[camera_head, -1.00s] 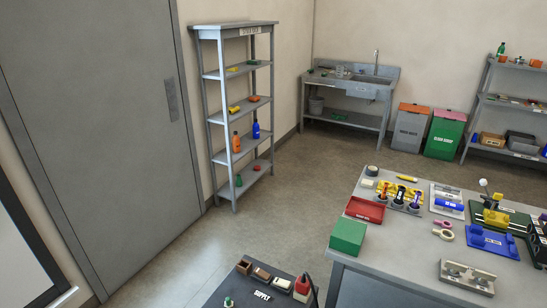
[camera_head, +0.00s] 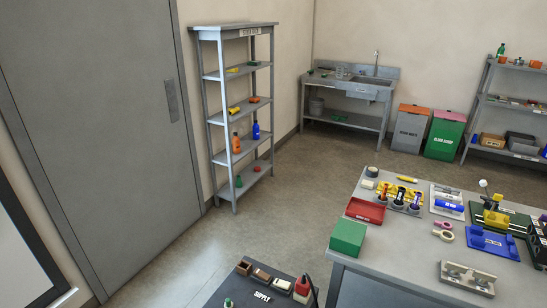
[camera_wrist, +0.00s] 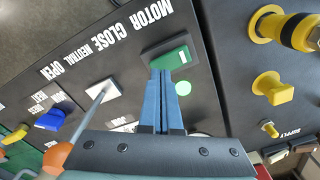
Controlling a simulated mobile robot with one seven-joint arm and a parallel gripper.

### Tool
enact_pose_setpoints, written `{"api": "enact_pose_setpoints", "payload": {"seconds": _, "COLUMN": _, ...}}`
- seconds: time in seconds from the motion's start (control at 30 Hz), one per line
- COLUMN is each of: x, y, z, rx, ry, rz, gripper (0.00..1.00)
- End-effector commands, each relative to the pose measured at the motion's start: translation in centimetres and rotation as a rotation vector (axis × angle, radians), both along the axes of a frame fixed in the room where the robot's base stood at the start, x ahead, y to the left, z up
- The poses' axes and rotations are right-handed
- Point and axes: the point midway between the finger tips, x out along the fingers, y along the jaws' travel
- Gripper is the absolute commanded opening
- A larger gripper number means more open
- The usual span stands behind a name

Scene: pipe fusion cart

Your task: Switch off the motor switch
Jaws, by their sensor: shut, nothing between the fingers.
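The motor switch (camera_wrist: 176,60) is a green rocker in a dark frame, below the upside-down MOTOR lettering in the wrist view. A bright green round lamp (camera_wrist: 183,89) glows beside it. My gripper (camera_wrist: 168,74) is shut and empty, with its two blue fingers side by side. The fingertips overlap the lower edge of the rocker in the picture and hide part of it. Whether they touch it or hover just above, I cannot tell. The head view does not show my gripper or the motor switch.
Left of my fingers a lever with an orange knob (camera_wrist: 57,158) rises from a white slot marked close, neutral, open. Blue (camera_wrist: 49,120) and yellow knobs (camera_wrist: 272,90) stand nearby. In the head view, a bench (camera_head: 400,252) holds tools and trays.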

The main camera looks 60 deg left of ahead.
Motion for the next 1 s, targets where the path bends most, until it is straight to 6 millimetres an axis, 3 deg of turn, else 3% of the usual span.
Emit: {"api": "enact_pose_setpoints", "payload": {"seconds": 1.0, "x": 0.0, "y": 0.0, "z": -1.3, "rx": 0.0, "ry": 0.0, "rz": 0.0, "gripper": 0.0}}
